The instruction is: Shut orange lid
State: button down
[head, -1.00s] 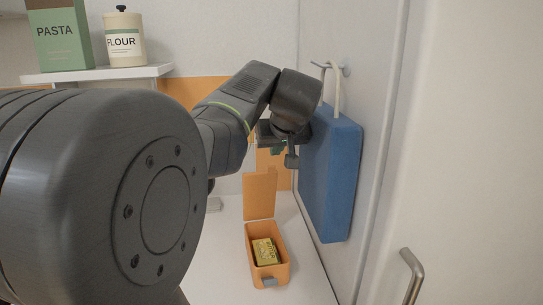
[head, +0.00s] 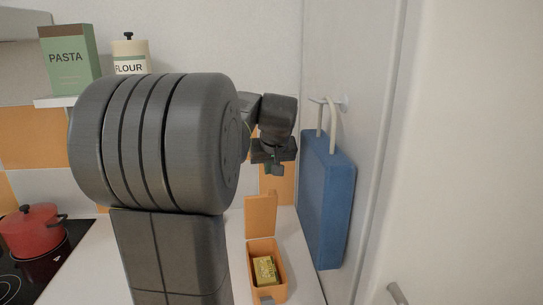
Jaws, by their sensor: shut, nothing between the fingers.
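An orange box (head: 281,281) stands on the white counter, with a yellow printed packet (head: 264,270) inside it. Its orange lid (head: 261,213) stands open and upright at the back edge of the box. A small grey catch (head: 266,300) shows at the front of the box. My gripper (head: 276,169) is above the lid in the picture, shut and empty. It appears apart from the lid, though its fingers are small and dark here.
A blue bag (head: 327,200) hangs from a wall hook (head: 328,103) right of the box. A red pot (head: 31,232) sits on a black hob (head: 40,268) at the left. A shelf holds a pasta box (head: 69,60) and a flour canister (head: 131,55).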

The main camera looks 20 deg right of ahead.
aim_at(271, 191)
jog(key=s+f, duration=0.1)
jog(key=s+f+p, duration=0.1)
jog(key=shift+s+a+f, duration=0.1)
jog(key=shift+a+f, duration=0.1)
jog(key=shift+f, duration=0.2)
jog(key=shift+s+f, duration=0.1)
jog(key=shift+f, duration=0.1)
